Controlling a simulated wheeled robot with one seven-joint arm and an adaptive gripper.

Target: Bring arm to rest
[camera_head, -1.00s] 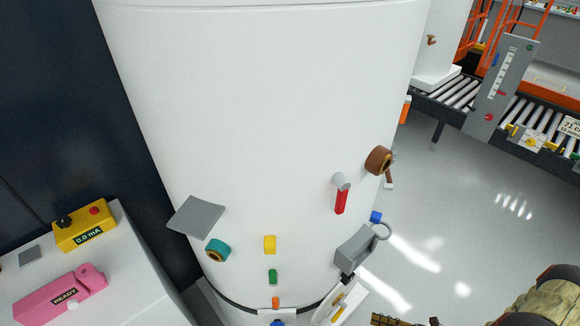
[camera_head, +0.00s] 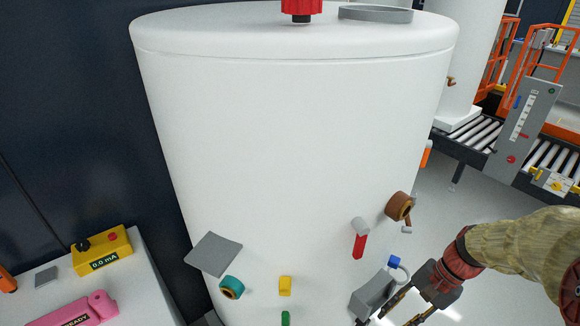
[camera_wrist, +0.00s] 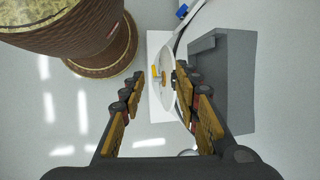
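My gripper (camera_head: 388,316) is at the lower right of the head view, at the end of my arm, pointing down and left. Its fingers are apart with nothing between them. They show spread in the wrist view (camera_wrist: 158,80). In the head view the fingers reach down in front of the white tank (camera_head: 300,150), beside and overlapping a grey box (camera_head: 372,294) on its side. I cannot tell whether they touch it. A grey box (camera_wrist: 235,65) also shows in the wrist view, right of the fingers, with a small yellow part (camera_wrist: 156,72) beyond the fingertips.
A pink device (camera_head: 75,312) and a yellow meter (camera_head: 102,250) sit on a bench at left. A roller conveyor (camera_head: 467,137) stands at right.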

